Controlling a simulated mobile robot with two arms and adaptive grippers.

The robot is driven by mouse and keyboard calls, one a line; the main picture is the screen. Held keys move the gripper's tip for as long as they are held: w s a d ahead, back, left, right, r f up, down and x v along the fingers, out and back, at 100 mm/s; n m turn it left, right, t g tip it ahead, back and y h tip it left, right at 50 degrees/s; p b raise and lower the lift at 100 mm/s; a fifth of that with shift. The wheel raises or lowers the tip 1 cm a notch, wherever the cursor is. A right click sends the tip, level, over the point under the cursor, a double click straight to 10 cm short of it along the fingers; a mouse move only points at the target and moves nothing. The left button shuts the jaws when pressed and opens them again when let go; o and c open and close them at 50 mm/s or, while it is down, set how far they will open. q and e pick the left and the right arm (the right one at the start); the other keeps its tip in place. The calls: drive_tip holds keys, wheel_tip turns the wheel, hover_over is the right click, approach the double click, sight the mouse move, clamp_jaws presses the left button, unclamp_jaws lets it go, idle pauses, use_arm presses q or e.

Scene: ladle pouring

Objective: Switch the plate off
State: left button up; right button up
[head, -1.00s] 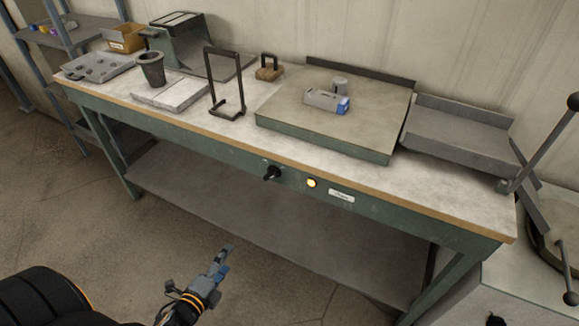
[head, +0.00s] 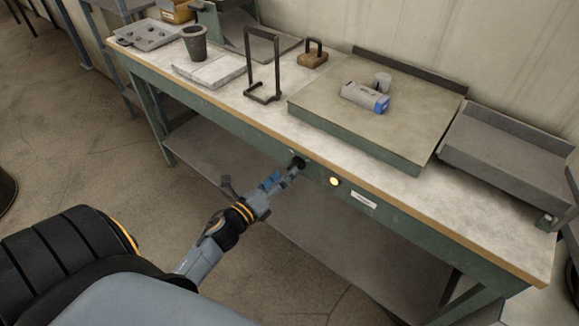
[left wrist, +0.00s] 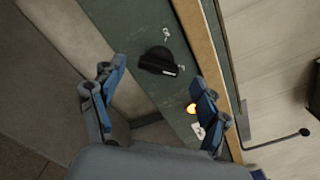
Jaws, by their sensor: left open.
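The plate (head: 335,110) is a flat square slab with a green front side on the workbench. Its black knob (head: 298,162) is on the bench's green front rail, and a yellow lamp (head: 335,182) glows to the right of it. My left gripper (head: 284,175) is at the knob in the head view. In the left wrist view the open left gripper (left wrist: 160,92) has its blue fingers apart, with the black knob (left wrist: 161,61) ahead between them and not gripped. A white mark shows on the knob. The lit lamp (left wrist: 191,108) is partly beside the right finger. My right gripper is not in view.
A black frame stand (head: 262,95), a dark crucible (head: 194,42) and a grey tray (head: 510,155) are also on the bench. A lower shelf (head: 320,240) lies beneath the rail.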

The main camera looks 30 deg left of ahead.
sight(289, 169)
use_arm(q)
drive_tip(key=shift+w+d, duration=0.1)
drive_tip(key=shift+w, duration=1.4)
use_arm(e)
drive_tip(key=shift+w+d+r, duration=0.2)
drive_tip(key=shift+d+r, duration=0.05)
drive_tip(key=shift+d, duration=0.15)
use_arm(q)
drive_tip(key=shift+c, duration=0.3)
drive_tip(key=c, duration=1.1)
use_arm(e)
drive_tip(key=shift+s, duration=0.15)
